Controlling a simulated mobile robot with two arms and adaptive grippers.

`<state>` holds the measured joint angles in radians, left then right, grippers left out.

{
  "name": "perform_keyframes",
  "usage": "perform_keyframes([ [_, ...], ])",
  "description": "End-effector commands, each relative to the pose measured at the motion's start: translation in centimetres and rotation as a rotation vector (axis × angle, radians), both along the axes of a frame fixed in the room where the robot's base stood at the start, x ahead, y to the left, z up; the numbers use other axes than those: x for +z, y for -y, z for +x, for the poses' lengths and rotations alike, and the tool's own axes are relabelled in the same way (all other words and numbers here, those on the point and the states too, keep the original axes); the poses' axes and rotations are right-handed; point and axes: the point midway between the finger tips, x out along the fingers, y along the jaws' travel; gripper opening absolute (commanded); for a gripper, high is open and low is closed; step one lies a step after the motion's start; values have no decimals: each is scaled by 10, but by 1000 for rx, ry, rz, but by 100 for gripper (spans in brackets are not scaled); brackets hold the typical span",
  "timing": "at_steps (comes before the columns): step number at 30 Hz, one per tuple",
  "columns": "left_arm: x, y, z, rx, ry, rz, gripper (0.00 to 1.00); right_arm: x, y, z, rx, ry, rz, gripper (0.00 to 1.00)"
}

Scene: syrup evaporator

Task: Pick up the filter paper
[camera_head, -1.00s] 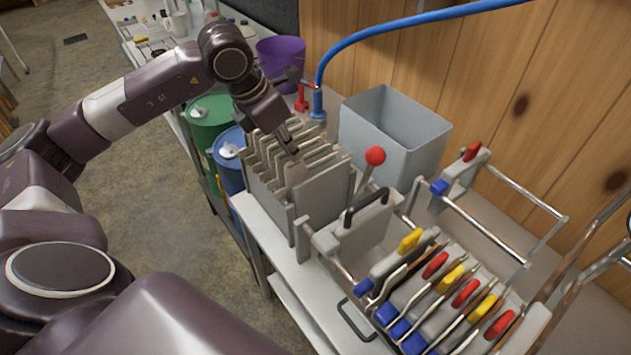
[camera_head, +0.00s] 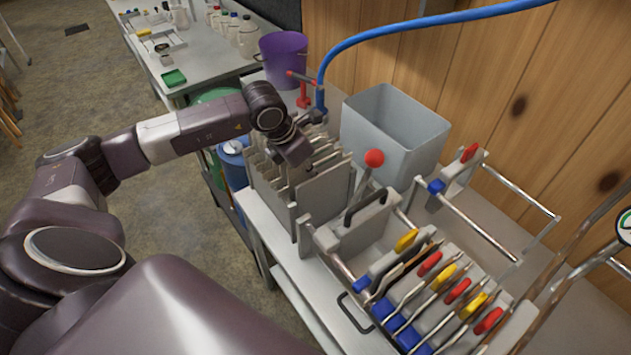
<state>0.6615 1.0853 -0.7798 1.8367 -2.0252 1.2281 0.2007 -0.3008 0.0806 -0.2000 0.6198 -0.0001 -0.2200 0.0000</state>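Several thin, pale grey-white sheets, which look like the filter papers (camera_head: 263,172), stand upright side by side in an open holder (camera_head: 326,196) on the table's left part. My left gripper (camera_head: 298,158) is over the middle of this row, pointing down among the top edges of the sheets. Its wrist and hand cover the fingertips and part of the sheets. I cannot tell whether the fingers touch or hold a sheet. No sheet is visibly lifted out of the row. My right gripper is not in view.
A filter press with red, yellow and blue handled plates (camera_head: 430,290) and a red-knobbed lever (camera_head: 374,158) stands right of the holder. A grey bin (camera_head: 393,135) is behind it. A purple bucket (camera_head: 283,60) and blue hose (camera_head: 400,25) are farther back.

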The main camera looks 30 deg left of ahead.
Motion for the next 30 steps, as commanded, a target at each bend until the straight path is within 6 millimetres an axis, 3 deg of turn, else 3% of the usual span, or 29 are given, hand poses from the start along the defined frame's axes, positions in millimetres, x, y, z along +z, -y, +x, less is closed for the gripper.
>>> perform_keyframes([
  [4, 0, 0, 0, 0, 0, 0, 0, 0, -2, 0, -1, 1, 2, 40],
  [19, 7, 0, 1, -1, 2, 0, 0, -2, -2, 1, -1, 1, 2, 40],
  [25, 31, -1, 1, -1, 5, 2, 0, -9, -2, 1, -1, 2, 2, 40],
  [30, 64, 0, 1, 0, 6, 1, 0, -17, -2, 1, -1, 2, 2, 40],
])
